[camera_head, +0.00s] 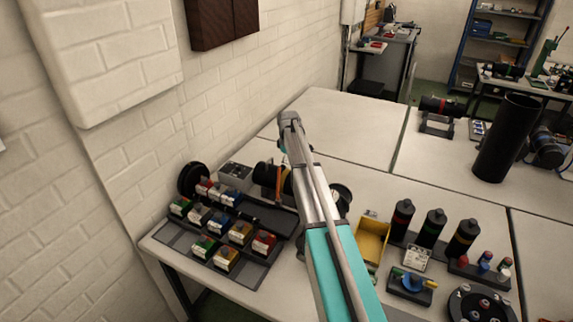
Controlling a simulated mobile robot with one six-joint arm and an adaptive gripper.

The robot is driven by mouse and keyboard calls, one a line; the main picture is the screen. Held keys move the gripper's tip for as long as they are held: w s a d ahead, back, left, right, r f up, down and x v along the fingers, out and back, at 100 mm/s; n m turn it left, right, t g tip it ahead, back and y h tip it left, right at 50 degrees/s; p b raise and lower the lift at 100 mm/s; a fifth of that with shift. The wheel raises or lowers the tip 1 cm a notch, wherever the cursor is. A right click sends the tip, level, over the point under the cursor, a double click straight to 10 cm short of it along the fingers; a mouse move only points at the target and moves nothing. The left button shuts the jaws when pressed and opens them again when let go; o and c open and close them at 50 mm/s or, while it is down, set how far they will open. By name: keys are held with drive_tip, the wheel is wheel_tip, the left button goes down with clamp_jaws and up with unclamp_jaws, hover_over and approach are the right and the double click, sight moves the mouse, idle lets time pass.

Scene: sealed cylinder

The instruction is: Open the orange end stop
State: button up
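A black cylinder (265,175) with a yellow band lies on the near table, partly hidden behind my arm. A thin upright orange piece (278,186) shows at its side, close to the left edge of my arm. It may be the orange end stop, but it is too small to tell whether it is open or closed. A dark round part (342,194) shows to the right of my arm; I cannot tell if it belongs to the cylinder. My arm reaches over the table, and its grey joint is above and behind the cylinder. My gripper's fingers do not show.
A dark tray (180,243) with several coloured boxes stands left. A yellow bin (371,240) stands right of my arm, beside several black bottles (433,228) with coloured bands. A tall black tube (507,138) stands further right. The table's back part (345,125) is clear, with a brick wall left.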

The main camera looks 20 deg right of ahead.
drive_tip(key=w+d, duration=0.8)
drive_tip(key=shift+w+d+f, duration=0.2)
drive_tip(key=shift+w+d, duration=0.15)
idle(1.4)
idle(0.7)
